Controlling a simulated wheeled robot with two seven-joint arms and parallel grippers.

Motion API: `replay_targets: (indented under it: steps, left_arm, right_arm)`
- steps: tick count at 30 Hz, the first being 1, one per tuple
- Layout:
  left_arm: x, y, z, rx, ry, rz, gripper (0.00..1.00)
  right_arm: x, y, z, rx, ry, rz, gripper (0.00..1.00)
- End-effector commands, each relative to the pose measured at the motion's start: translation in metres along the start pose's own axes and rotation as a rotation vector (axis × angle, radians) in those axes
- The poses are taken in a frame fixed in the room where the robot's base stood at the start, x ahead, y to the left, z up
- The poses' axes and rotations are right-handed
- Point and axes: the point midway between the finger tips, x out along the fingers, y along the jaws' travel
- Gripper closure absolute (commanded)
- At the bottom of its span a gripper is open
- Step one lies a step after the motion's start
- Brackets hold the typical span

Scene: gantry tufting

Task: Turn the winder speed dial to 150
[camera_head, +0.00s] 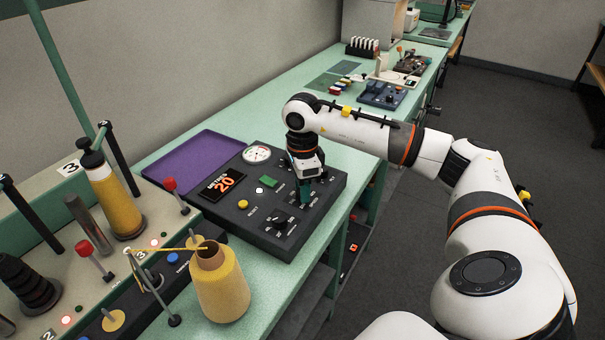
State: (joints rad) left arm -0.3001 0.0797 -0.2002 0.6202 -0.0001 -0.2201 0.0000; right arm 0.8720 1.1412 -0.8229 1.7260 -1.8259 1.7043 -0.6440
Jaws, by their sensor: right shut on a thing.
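A dark control panel (264,241) lies on the green bench. Its display (221,185) reads 20 in orange digits under a small word. A round white gauge (257,154) sits at its back edge. My right gripper (304,201) reaches down onto the right part of the panel, shut on a dial there. The fingers hide most of that dial, so its pointer and setting cannot be read. A black knob (280,223) with marks around it stands just left of the gripper, apart from it. My left gripper is not in view.
A yellow yarn cone (221,290) stands in front. Bench front edge is right of the panel.

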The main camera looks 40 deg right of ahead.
Motion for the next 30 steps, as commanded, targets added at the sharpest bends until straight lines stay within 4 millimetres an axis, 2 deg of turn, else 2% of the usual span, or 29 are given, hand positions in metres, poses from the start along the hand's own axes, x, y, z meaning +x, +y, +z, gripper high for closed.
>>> replay_targets:
  steps: [9, 30]
  left_arm:
    - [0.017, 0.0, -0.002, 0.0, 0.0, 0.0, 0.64]
    - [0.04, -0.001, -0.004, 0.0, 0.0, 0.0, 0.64]
  right_arm:
    - [0.0, 0.001, 0.0, -0.3, 0.003, 0.007, 0.93]
    - [-0.001, 0.001, 0.0, -0.964, 0.0, 0.007, 0.93]
